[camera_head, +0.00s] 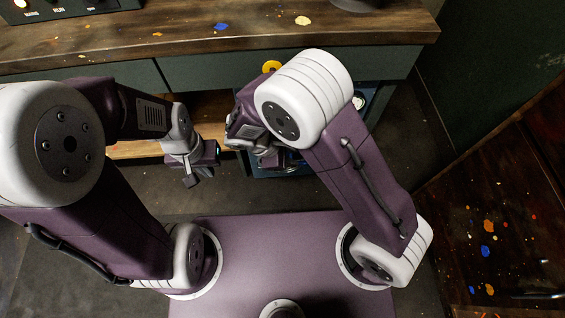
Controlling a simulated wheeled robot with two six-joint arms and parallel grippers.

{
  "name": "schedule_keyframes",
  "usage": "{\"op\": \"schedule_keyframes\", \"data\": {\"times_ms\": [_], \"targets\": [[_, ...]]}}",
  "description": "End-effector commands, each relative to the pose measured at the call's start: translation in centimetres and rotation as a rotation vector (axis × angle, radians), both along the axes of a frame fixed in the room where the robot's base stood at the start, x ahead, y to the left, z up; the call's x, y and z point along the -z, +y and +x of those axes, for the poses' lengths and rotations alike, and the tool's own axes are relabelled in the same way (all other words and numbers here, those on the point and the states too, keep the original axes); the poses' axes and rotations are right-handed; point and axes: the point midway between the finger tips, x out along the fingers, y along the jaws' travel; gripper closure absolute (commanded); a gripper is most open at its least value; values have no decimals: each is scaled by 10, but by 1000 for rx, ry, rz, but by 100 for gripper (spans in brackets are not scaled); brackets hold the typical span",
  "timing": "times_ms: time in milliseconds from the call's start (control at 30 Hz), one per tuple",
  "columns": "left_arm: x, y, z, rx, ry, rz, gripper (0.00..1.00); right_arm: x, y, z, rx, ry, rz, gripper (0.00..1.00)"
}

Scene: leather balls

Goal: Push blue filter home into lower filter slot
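The blue filter and the lower filter slot cannot be made out. A dark blue unit (312,164) stands below the bench front, mostly hidden behind my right arm. My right gripper (268,158) is in front of this unit, and its fingers are too hidden to tell whether they hold anything. My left gripper (192,180) hangs left of the unit, apart from it, pointing down. Its fingertips are small and dark, so their opening is unclear. I see no object in it.
A paint-spattered wooden bench (180,38) runs across the back, with a dark control box (70,10) at its left. A yellow round part (271,67) shows beside my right arm. A dark spattered wooden surface (490,225) lies at the right. Bare floor shows between.

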Motion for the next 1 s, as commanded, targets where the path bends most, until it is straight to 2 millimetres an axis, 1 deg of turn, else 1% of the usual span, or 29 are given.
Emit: {"op": "schedule_keyframes", "data": {"times_ms": [33, 100, 167, 267, 400, 500, 600, 733, 1000], "targets": [[2, 0, 0, 0, -1, 0, 100, 3, 1, 0, -9, 0, -5, 75], [0, 0, 0, 0, -1, 0, 100, 1, 2, 0, -11, 0, -6, 75], [2, 0, 0, 0, -1, 0, 100, 3, 0, 1, -9, 0, -5, 75], [14, 0, 0, 0, -1, 0, 100, 17, -6, 3, -6, 1, -7, 75], [36, 0, 0, 0, -1, 0, 100, 45, -20, 9, -4, 1, -6, 75], [49, 0, 0, 0, 0, 0, 100, 61, -29, 13, -4, 1, -5, 75], [58, 0, 0, 0, 0, 0, 100, 72, -36, 16, -4, 0, -4, 75], [62, 0, 0, 0, 0, 0, 100, 78, -41, 19, -5, 0, -3, 75], [61, 0, 0, 0, 0, 0, 100, 77, -42, 19, -5, 0, -3, 75]]}}
